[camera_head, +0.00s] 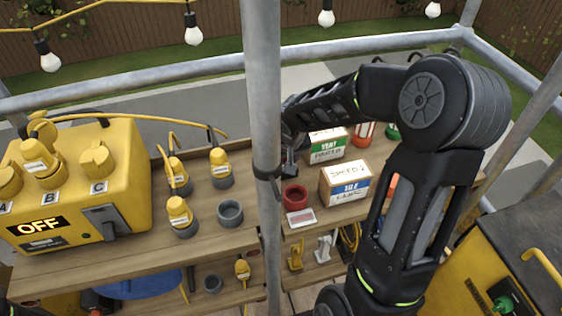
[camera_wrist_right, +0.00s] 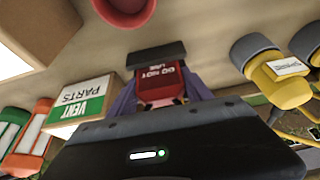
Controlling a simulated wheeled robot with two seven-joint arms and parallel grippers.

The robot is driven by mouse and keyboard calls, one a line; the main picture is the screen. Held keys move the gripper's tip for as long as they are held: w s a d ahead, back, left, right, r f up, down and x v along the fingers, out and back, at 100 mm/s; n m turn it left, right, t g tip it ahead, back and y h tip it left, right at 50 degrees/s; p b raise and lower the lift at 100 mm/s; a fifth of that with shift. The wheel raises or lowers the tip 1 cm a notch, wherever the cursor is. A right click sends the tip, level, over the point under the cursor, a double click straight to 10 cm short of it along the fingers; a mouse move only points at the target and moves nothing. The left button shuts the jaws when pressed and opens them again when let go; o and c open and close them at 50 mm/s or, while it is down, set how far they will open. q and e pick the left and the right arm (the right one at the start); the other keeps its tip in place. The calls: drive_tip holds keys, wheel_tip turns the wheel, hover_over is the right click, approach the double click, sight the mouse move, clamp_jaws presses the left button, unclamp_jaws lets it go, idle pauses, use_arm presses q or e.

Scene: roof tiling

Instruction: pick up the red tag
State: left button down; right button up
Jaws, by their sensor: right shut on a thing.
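The red tag (camera_wrist_right: 160,84) with white lettering shows in the right wrist view, between the fingers of my right gripper (camera_wrist_right: 161,96), which is shut on it. A dark bar lies across the tag's far end. In the head view my right gripper (camera_head: 289,168) is over the shelf beside the grey pole and partly hidden by it. I cannot make out the tag there. My left gripper is not in view.
A red cup (camera_head: 295,197) and a white box with a blue label (camera_head: 345,181) stand near the right gripper. The vent parts box (camera_head: 328,145) is behind. Left of the grey pole (camera_head: 264,120) are yellow plugs and a yellow power box (camera_head: 130,185).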

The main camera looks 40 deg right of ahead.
drive_tip(key=c, duration=0.7)
drive_tip(key=shift+o, duration=0.2)
wheel_tip(320, 180, up, 10)
idle(0.7)
